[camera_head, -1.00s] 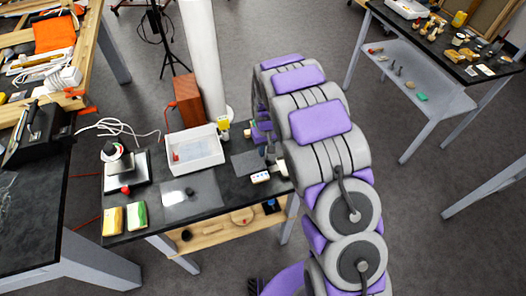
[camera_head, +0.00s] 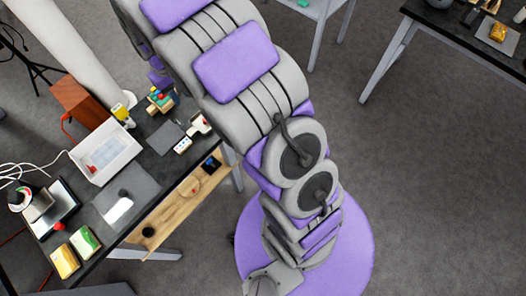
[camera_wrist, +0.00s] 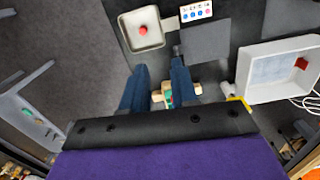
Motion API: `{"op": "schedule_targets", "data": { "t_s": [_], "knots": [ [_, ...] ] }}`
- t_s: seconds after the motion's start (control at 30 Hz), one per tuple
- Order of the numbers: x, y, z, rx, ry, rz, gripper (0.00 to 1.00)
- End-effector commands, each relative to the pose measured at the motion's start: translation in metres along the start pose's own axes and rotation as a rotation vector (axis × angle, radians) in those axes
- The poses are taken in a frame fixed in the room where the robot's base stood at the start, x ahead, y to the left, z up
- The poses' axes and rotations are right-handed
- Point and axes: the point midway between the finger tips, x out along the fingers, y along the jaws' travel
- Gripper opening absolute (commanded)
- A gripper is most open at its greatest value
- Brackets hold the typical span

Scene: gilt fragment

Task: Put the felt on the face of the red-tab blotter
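My gripper (camera_wrist: 160,72) points down in the wrist view, with its two dark blue fingers apart. Between and beyond them is a small wooden piece with green and red parts (camera_wrist: 178,94); I see no contact with it. In the head view, a wooden item with red, yellow and green parts (camera_head: 160,100) stands at the table's back edge, beside my arm. I cannot tell whether it is a blotter or which part is a red tab. No piece is clearly the felt; a small red patch (camera_wrist: 301,63) lies in the white tray.
The white tray (camera_head: 133,150) stands on the dark table, beside a brown box (camera_head: 62,92). Grey sheets (camera_head: 165,138) lie nearby. The wrist view shows a white square dish with a red knob (camera_wrist: 143,30) and an icon card (camera_wrist: 196,11). Yellow and green blocks (camera_head: 66,262) sit at the near corner.

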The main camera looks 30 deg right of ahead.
Motion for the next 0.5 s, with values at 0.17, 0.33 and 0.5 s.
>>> {"op": "schedule_targets", "data": {
  "t_s": [0.17, 0.33, 0.5],
  "knots": [
    [-0.045, 0.009, 0.06, 0.059, -0.021, 0.007, 0.28],
    [-0.076, 0.012, 0.121, 0.109, -0.042, 0.006, 0.28],
    [-0.097, 0.013, 0.187, 0.149, -0.068, -0.007, 0.28]
  ]
}}
